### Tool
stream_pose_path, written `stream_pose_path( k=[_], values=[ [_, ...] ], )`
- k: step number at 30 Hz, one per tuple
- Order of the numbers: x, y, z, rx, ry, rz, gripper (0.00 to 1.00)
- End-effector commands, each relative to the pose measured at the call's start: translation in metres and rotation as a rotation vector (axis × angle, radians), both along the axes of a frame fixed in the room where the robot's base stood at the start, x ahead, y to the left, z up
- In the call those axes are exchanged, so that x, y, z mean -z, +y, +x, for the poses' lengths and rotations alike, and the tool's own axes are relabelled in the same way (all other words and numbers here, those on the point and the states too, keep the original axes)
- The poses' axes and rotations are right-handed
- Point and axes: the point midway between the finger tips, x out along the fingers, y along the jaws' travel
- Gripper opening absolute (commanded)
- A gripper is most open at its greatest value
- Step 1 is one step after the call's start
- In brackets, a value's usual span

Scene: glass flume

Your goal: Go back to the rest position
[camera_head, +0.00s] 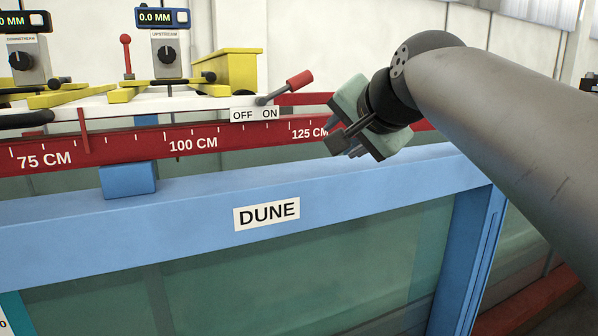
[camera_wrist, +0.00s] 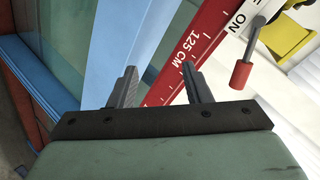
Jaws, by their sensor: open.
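My gripper (camera_head: 345,142) is at the right in the head view, at the end of my arm, in front of the red scale rail near the 125 CM mark. In the wrist view my gripper (camera_wrist: 158,84) shows two fingers spread apart with nothing between them. Behind the fingers lie the red scale rail (camera_wrist: 196,32) and the blue flume frame (camera_wrist: 125,45). I cannot tell how far the fingertips are from the rail.
A lever with a red handle (camera_head: 299,80) stands by the OFF/ON label (camera_head: 255,114), close left of my gripper. The red scale rail (camera_head: 225,137) runs above the blue frame (camera_head: 330,194) marked DUNE. Two gauges, the upstream one (camera_head: 166,53) reading 0.0 MM, stand behind.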

Motion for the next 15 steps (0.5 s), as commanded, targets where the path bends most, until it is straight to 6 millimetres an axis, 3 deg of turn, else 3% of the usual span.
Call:
stream_pose_path(
  k=[1,3,8,12,15],
  values=[
    [0.04,-0.004,-0.004,-0.019,0.068,-0.063,0.44],
    [0.094,-0.011,-0.014,-0.059,0.161,-0.157,0.44],
    [0.209,-0.026,-0.054,-0.181,0.372,-0.347,0.44],
    [0.299,-0.04,-0.109,-0.321,0.554,-0.482,0.44],
    [0.351,-0.049,-0.152,-0.427,0.667,-0.554,0.44]
  ],
)
